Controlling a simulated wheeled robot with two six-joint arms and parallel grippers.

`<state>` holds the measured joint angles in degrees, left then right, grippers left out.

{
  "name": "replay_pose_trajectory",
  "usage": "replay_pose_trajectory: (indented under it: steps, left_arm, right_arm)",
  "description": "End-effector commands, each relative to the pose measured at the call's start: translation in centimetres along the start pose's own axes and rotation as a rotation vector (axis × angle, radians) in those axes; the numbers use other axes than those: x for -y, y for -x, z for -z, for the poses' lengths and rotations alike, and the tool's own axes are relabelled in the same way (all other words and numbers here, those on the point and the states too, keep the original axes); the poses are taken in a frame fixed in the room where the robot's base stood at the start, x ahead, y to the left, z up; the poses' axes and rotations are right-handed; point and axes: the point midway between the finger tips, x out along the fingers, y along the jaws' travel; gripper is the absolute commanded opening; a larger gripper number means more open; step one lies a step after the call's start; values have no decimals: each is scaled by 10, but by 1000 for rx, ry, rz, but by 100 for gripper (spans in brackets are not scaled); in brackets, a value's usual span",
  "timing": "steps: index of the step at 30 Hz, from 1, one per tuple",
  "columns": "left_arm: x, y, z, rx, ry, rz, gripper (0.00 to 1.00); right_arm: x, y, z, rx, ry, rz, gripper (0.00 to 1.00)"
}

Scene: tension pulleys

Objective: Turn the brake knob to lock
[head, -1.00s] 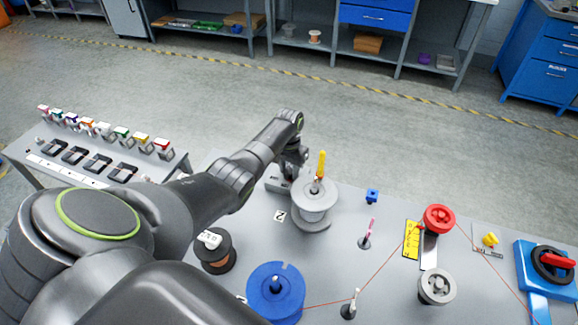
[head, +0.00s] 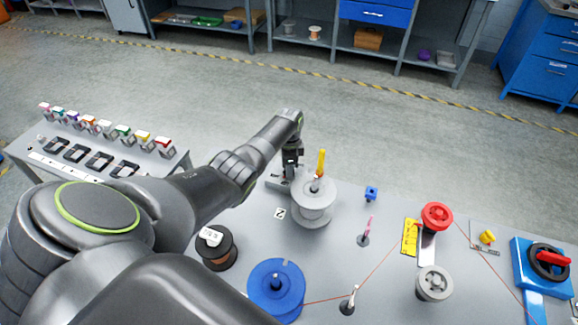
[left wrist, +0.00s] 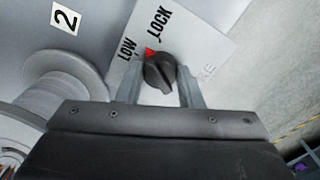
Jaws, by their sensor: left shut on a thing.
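The black brake knob (left wrist: 160,72) sits on a pale plate (left wrist: 200,45) marked LOW and LOCK. Its red pointer mark lies between the two words. My left gripper (left wrist: 160,82) has a finger on each side of the knob and is shut on it. In the head view my left gripper (head: 290,170) reaches down behind the grey spool (head: 313,202), and the knob is hidden there. My right gripper is not in view.
The grey spool with a yellow upright piece (head: 321,161) stands close beside my left gripper. A dark spool (head: 216,248), a blue spool (head: 276,291), a red pulley (head: 437,216) and a grey pulley (head: 434,283) stand on the table. A red line runs between them.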

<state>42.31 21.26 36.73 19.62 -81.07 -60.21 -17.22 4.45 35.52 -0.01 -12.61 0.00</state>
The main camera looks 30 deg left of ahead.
Motion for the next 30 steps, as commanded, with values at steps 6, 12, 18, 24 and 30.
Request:
replay_pose_trajectory:
  steps: [6, 12, 18, 24, 30]
  left_arm:
    - [1, 2, 1, -3, -200, 4, 11]
    - [1, 2, 1, -3, -359, 5, 11]
    - [1, 2, 2, -3, -476, 5, 11]
    - [1, 2, 2, -3, -544, 5, 11]
    - [1, 2, 2, -3, -571, 5, 11]
  right_arm:
    - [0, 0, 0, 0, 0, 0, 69]
    - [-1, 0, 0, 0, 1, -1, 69]
    - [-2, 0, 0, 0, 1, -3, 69]
    - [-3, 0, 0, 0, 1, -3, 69]
    - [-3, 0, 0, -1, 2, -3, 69]
